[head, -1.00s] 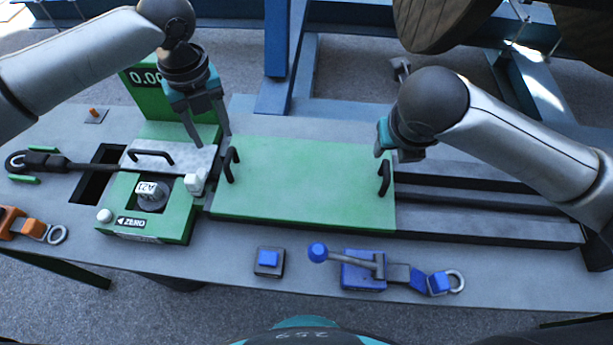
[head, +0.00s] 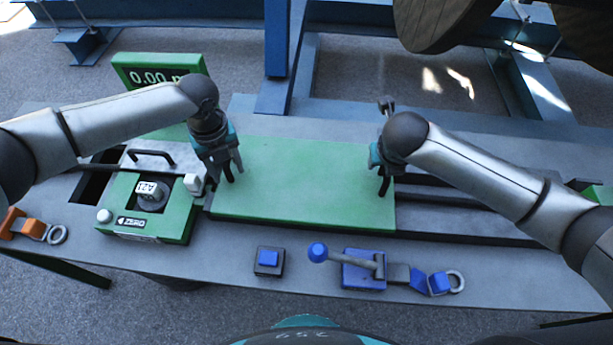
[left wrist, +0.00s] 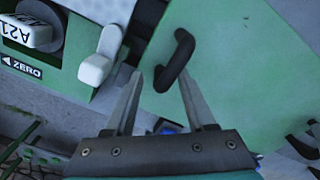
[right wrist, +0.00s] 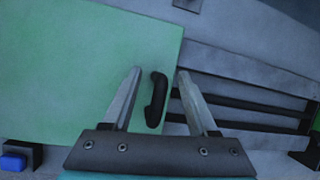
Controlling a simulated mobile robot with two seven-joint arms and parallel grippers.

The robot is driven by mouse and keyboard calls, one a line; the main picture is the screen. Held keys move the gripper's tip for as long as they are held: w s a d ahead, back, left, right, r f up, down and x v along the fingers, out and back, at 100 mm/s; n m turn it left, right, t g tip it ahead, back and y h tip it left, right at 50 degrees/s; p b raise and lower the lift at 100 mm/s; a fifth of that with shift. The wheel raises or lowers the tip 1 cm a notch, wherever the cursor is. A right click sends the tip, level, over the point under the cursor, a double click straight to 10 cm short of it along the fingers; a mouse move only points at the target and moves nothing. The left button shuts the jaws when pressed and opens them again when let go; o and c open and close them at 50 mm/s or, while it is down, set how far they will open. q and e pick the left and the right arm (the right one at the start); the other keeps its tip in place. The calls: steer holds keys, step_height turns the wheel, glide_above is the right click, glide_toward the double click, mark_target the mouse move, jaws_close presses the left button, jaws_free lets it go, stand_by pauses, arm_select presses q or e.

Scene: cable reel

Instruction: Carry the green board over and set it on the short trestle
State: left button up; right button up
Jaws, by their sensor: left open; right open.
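The green board (head: 310,180) lies flat on the grey bench, with a black handle at each end. My left gripper (head: 228,180) is open over the left handle. In the left wrist view the handle (left wrist: 182,52) has its near end between the open fingertips, the rest ahead of them. My right gripper (head: 384,184) is open at the right handle. In the right wrist view this handle (right wrist: 156,100) lies between the two fingers, with a gap on each side. I cannot make out a short trestle for certain.
A green measuring unit (head: 158,215) with a white knob (head: 194,183) stands close left of the board. A blue lever clamp (head: 362,270) and a blue button (head: 269,259) lie in front. Dark rails (head: 470,222) run right of the board. A wooden reel (head: 440,22) is behind.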

arm_select(q)
steer(key=shift+c, duration=0.3)
arm_select(e)
steer(key=shift+c, duration=0.4)
arm_select(q)
jaws_close()
arm_select(e)
jaws_close()
arm_select(q)
steer(key=shift+a, duration=0.1)
arm_select(e)
steer(key=shift+d, duration=0.1)
